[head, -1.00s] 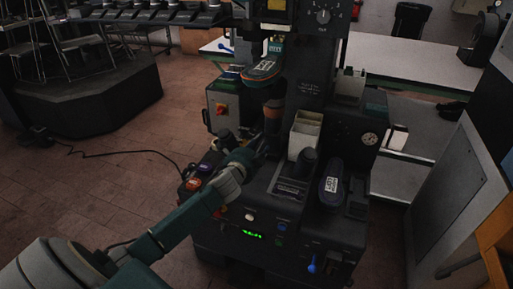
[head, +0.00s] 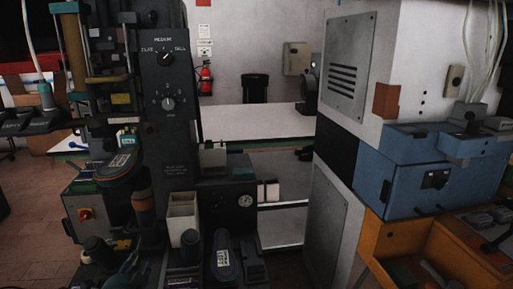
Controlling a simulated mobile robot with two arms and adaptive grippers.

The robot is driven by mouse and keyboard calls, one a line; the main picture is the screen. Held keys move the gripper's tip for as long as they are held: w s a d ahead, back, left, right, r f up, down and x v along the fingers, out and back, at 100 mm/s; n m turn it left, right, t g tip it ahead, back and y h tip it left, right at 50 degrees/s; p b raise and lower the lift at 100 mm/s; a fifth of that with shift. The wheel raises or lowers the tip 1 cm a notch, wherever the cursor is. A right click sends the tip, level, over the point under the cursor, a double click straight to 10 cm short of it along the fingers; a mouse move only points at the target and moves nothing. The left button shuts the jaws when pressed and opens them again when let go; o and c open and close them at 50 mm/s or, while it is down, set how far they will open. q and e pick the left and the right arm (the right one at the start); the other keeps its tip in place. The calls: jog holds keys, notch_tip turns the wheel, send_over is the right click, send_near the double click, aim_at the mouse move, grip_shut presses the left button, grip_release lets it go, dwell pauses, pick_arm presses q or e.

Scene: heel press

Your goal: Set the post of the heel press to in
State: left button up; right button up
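The heel press (head: 172,130) is the tall dark machine left of the middle in the head view. Its column carries an upper labelled selector knob (head: 166,58) and a lower dial (head: 168,103). A dark padded part (head: 118,167) with an orange-brown rim and a white label juts out left of the column. A dark upright with an orange-brown band (head: 143,203) stands below it. I cannot tell for sure which part is the post. My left gripper (head: 128,264) is low at the press's front, dark against dark; its fingers and any contact are unclear. My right gripper is out of view.
A cream open bin (head: 183,217) and a dark labelled part (head: 225,262) sit on the press's front. A grey cabinet (head: 338,215), a blue machine (head: 415,180) and an orange tray (head: 400,235) stand to the right. A white table (head: 270,118) is behind.

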pick_arm(q)
jog(key=s+d+f+n+g+h, duration=0.1)
jog(key=s+d+f+n+g, duration=0.2)
jog(key=s+d+f, duration=0.3)
jog(key=s+d+f+n+g, duration=0.2)
jog(key=s+d+f+n, duration=0.15)
jog(key=s, duration=0.55)
jog(key=s+d+n+g+h, duration=0.1)
jog(key=s+d+n+g, duration=0.15)
jog(key=s, duration=0.45)
jog(key=s+d+f+n+g+h, duration=0.1)
jog(key=s+d, duration=0.3)
jog(key=s, duration=0.3)
jog(key=s+d+n+g+h, duration=0.1)
jog(key=s+d+g, duration=0.15)
jog(key=s, duration=0.45)
notch_tip(320, 180, down, 26)
jog(key=s, duration=0.1)
jog(key=s+a+f+g, duration=0.2)
jog(key=s+f, duration=1.5)
jog(key=shift+s+a, duration=0.15)
jog(key=shift+s, duration=0.25)
jog(key=shift+c, duration=0.3)
